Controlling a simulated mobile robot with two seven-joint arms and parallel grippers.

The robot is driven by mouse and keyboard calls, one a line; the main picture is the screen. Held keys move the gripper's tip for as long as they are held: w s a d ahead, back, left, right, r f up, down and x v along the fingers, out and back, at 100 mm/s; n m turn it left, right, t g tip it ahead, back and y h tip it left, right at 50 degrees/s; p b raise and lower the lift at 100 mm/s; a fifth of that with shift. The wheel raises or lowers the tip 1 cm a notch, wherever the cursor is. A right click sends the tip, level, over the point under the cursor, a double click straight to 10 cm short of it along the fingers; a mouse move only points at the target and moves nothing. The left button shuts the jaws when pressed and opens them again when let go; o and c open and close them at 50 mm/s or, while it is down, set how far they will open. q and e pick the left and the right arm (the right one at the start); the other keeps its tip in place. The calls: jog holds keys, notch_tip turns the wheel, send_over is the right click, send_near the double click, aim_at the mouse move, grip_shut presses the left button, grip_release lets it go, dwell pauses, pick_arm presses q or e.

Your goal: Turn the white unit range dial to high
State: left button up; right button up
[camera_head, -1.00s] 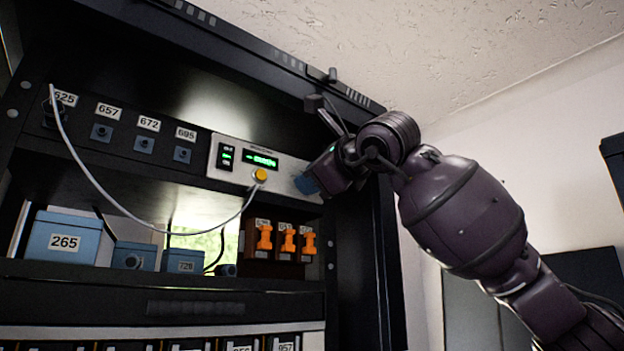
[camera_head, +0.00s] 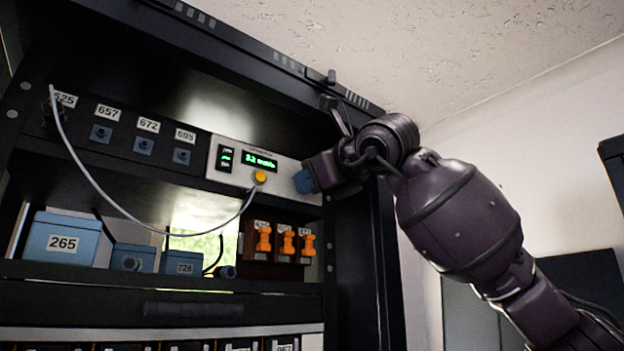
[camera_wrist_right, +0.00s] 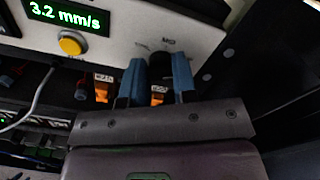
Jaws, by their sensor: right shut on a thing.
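The white unit (camera_head: 236,160) sits in the rack's upper shelf, with a green display (camera_head: 260,161) and a yellow button (camera_head: 260,177). In the right wrist view the display (camera_wrist_right: 60,15) reads 3.2 mm/s, and the yellow button (camera_wrist_right: 71,43) is below it. My right gripper (camera_head: 305,182) is at the unit's right end. In the right wrist view its blue fingertips (camera_wrist_right: 158,78) are shut on the black range dial (camera_wrist_right: 160,66), one on each side. The dial's labels are partly covered, so its setting cannot be read. My left gripper is not in view.
A grey cable (camera_head: 150,229) hangs from port 625 to the unit. Orange switches (camera_head: 287,243) sit below it, and blue boxes (camera_head: 62,238) stand on the lower left shelf. The black rack post is close right of my gripper.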

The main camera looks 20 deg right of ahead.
jog(key=o, duration=0.9)
jog(key=b+v, duration=0.1)
jog(key=v, duration=0.9)
jog(key=shift+s+d, duration=0.15)
jog(key=shift+s, duration=0.25)
